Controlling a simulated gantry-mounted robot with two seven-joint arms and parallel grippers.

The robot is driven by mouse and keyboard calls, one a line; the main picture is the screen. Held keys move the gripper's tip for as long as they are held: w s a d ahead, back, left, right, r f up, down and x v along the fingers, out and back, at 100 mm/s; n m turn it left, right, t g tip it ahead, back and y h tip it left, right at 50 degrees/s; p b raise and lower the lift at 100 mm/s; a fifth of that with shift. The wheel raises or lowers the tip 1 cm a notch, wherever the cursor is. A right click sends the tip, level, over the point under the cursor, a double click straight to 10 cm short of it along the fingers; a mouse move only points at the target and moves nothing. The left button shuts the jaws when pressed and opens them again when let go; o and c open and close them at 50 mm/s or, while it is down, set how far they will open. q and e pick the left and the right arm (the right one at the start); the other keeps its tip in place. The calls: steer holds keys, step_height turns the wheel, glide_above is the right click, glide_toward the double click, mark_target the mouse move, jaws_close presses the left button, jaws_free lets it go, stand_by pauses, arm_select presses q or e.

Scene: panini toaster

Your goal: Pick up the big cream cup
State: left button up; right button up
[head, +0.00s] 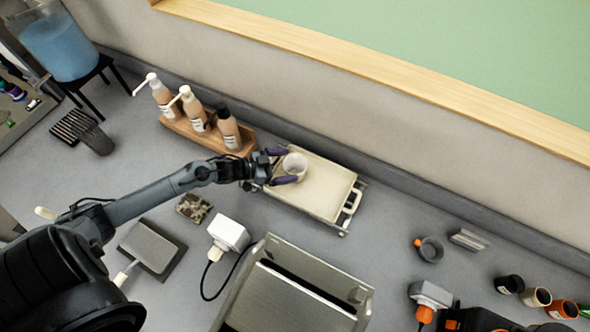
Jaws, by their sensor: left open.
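The big cream cup (296,165) stands on the left part of a cream flat-topped tray or appliance (322,190). My left gripper (284,166) comes in from the left with its dark purple fingers apart. One finger is at the far side of the cup and the other at the near side. Whether the fingers touch the cup cannot be told from this view. My right gripper does not show.
A wooden rack (205,135) with several bottles stands behind my left arm. A metal toaster (295,292) is in front of the tray. A white plug (228,234) and a dark board (152,250) lie nearby.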

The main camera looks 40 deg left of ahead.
mark_target(306, 163)
arm_select(q)
steer(key=shift+x, duration=1.9)
steer(key=c, duration=0.8)
steer(key=shift+c, duration=0.6)
steer(key=shift+r, duration=0.15)
